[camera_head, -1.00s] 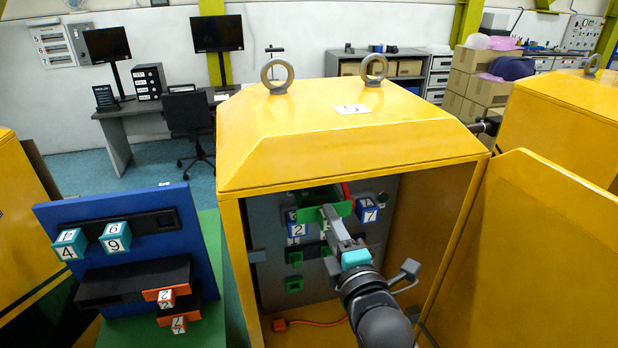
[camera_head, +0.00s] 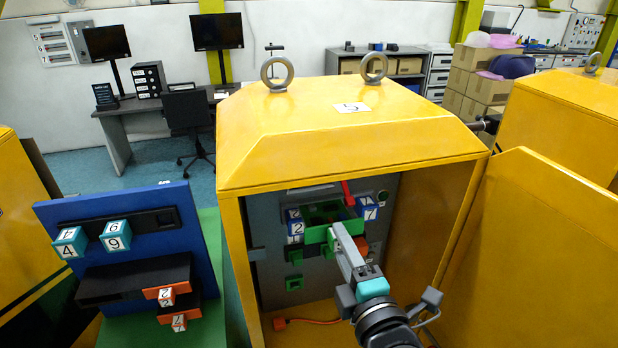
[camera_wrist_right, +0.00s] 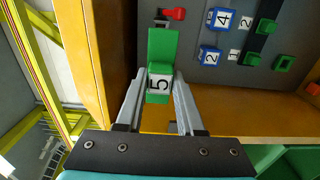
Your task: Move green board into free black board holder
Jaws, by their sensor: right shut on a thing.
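My right gripper (camera_head: 333,238) reaches into the open yellow cabinet and is shut on the front of the green board (camera_head: 318,232). In the right wrist view, the gripper (camera_wrist_right: 160,92) has one finger on each side of a green block with a white 5 face, at the end of the green board (camera_wrist_right: 162,46). I cannot tell which holder is free. My left gripper is not in view.
Blue numbered cubes (camera_head: 295,229) and a red handle (camera_head: 348,193) are close around the green board. Cabinet walls and the open yellow door (camera_head: 545,255) border the right arm. An orange cable (camera_head: 310,321) lies on the cabinet floor.

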